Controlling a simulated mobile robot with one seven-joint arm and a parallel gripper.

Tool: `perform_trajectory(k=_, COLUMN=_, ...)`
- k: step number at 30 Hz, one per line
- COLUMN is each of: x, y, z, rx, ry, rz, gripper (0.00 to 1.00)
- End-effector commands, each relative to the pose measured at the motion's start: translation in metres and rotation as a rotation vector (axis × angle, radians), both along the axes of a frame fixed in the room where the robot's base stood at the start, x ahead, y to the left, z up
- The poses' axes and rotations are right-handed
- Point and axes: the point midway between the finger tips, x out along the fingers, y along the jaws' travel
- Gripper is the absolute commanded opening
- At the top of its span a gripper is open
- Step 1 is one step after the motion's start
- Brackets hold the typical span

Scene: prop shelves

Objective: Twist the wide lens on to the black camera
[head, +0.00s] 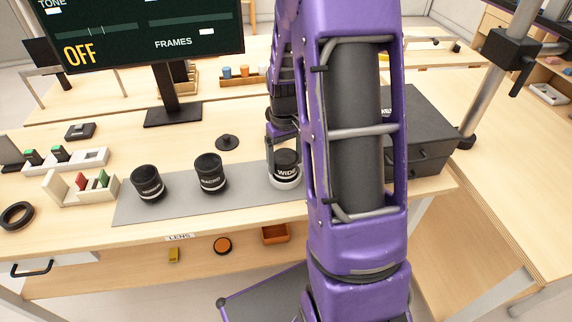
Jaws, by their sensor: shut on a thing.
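The wide lens (286,171) is a black cylinder with a white "WIDE" label, at the right part of the grey mat. It is upright, at a pale round base or ring (287,184). My gripper (283,153) points down over it, with its fingers around the lens's upper part, shut on it. My purple arm covers the area right of the lens. I cannot clearly pick out the black camera; a small flat black item (80,131) lies at the back left, too small to identify.
Two other black lenses (148,184) (211,174) stand on the grey mat (245,203) left of my gripper. A black disc (227,142), a monitor stand (172,112) and white holders (78,187) are around. A dark drawer box (425,125) stands behind my arm.

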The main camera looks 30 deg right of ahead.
Motion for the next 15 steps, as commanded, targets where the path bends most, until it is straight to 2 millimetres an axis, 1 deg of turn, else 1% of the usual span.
perform_trajectory(k=1, x=0.000, y=0.000, z=0.000, rx=0.000, ry=0.000, rz=0.000, gripper=0.26)
perform_trajectory(k=3, x=0.000, y=0.000, z=0.001, rx=0.000, ry=-0.001, rz=0.000, gripper=0.17)
perform_trajectory(k=8, x=0.001, y=0.000, z=0.004, rx=0.000, ry=-0.002, rz=0.000, gripper=0.17)
perform_trajectory(k=15, x=0.001, y=0.000, z=0.018, rx=-0.001, ry=-0.002, rz=0.000, gripper=0.17)
